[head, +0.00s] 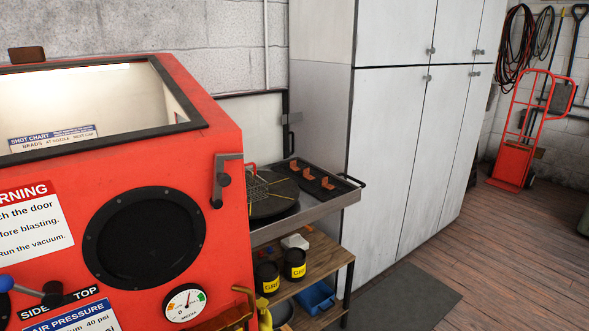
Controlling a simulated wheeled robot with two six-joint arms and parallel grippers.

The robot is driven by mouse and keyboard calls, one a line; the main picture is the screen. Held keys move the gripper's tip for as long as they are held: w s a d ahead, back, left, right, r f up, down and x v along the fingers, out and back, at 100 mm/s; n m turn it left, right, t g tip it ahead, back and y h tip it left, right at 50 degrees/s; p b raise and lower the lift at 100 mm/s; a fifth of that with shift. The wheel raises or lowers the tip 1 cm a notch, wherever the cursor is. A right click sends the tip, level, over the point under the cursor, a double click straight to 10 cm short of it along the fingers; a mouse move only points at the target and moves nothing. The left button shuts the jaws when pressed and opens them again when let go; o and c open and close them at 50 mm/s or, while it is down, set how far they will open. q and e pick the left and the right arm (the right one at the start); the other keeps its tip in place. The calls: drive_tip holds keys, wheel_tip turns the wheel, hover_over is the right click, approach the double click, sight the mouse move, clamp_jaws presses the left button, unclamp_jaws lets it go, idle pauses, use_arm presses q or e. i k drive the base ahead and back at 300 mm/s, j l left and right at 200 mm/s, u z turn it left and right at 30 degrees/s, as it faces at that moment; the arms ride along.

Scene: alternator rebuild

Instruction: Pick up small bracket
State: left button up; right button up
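Three small rust-orange brackets lie in a row on a dark mat (318,174) on a metal side shelf (335,203) beside the red blasting cabinet. The first bracket (294,165) is at the back left, the second bracket (308,174) is in the middle, and the third bracket (327,184) is at the front right. They are small in the view, so I cannot tell which differs in size. Neither of my grippers is in view.
The red blasting cabinet (224,140) fills the left. A round dark turntable (272,203) with a wire basket sits beside the mat. Yellow-labelled cans (294,264) and a blue bin (316,297) stand below. Grey lockers (400,150) rise behind; wooden floor (510,250) is open at right.

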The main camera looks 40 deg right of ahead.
sight(293, 164)
drive_tip(key=l+u, duration=0.2)
drive_tip(key=l, duration=1.85)
drive_tip(key=k, duration=0.05)
